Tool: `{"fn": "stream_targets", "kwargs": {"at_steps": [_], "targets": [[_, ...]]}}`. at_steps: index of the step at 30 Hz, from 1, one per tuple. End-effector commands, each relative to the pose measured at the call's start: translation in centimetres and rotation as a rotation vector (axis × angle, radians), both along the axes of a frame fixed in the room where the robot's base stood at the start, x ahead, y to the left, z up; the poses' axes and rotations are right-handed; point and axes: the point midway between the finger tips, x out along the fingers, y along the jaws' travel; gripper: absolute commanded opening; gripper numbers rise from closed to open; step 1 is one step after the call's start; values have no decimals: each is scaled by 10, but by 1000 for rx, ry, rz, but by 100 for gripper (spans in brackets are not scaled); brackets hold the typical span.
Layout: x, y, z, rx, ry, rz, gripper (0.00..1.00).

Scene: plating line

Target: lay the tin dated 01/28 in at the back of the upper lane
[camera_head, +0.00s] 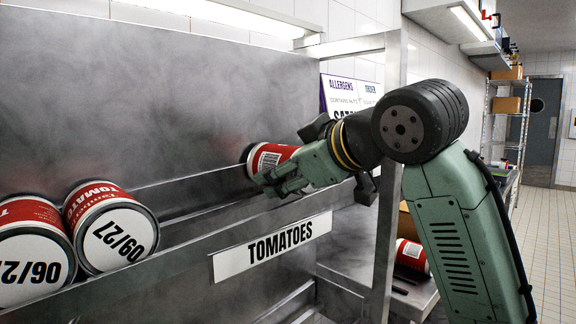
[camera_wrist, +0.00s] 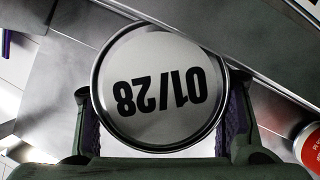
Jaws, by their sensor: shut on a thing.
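The tin dated 01/28 (camera_head: 268,157) has a red and white label and lies on its side at the right end of the upper lane (camera_head: 190,195). Its white lid (camera_wrist: 158,88) fills the middle of the wrist view, with the date upside down. My gripper (camera_head: 278,178) is shut on this tin, one finger on each side. Part of the tin is hidden behind my gripper. I cannot tell whether the tin touches the lane. Two more tins lie at the left end, one dated 09/27 (camera_head: 116,237) and one marked 06/2 (camera_head: 35,270), its last digit cut off.
A white TOMATOES sign (camera_head: 272,245) hangs on the lane's front rail. A steel post (camera_head: 388,180) stands right of the lane, close to my arm. Another red tin (camera_head: 411,256) lies lower, on a counter at right. The lane is bare between the tins.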

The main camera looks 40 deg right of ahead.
Motion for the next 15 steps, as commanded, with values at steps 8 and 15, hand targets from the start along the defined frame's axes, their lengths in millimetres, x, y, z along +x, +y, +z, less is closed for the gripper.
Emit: {"fn": "stream_targets", "kwargs": {"at_steps": [8, 15], "targets": [[0, 0, 1, 0, -2, 0, 72], [0, 0, 1, 0, -1, 0, 84]]}}
